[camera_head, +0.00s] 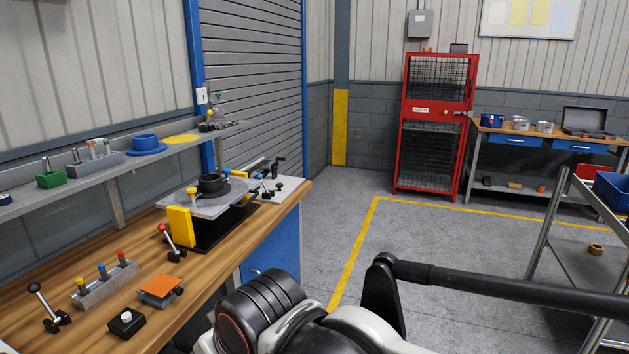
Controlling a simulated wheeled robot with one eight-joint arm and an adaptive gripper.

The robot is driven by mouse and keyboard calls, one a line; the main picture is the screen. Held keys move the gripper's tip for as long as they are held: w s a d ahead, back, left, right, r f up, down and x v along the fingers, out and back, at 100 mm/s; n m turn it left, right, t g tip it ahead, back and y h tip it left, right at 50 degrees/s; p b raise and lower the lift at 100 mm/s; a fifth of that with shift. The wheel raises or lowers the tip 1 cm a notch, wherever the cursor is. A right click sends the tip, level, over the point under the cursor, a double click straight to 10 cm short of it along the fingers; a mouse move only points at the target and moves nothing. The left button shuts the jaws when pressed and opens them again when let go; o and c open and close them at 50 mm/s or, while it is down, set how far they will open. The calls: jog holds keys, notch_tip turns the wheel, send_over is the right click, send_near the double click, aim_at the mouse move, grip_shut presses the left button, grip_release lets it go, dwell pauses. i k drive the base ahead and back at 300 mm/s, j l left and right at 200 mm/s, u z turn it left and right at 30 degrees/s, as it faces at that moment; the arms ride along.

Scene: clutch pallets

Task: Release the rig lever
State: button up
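A rig stands on the wooden bench at left: a grey plate (208,205) with a dark round part (213,184) on it, a yellow block (180,226) at its front and a black base (215,238) below. A lever with a red knob (170,236) leans up to the left on a black mount just in front of the rig. A lever with a black knob (42,303) stands at the bench's near left. Small levers with dark knobs (277,164) show behind the rig. I cannot tell which is the rig lever. My gripper is not in view; only my arm links show at bottom centre.
On the bench (130,252) are a grey block with colored pegs (104,286), an orange-topped block (160,288) and a black button box (126,322). A shelf (85,187) runs above. A red cage (436,120) and a trolley (546,235) stand beyond open floor.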

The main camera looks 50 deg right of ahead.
aim_at(259, 176)
jog(key=z, duration=1.05)
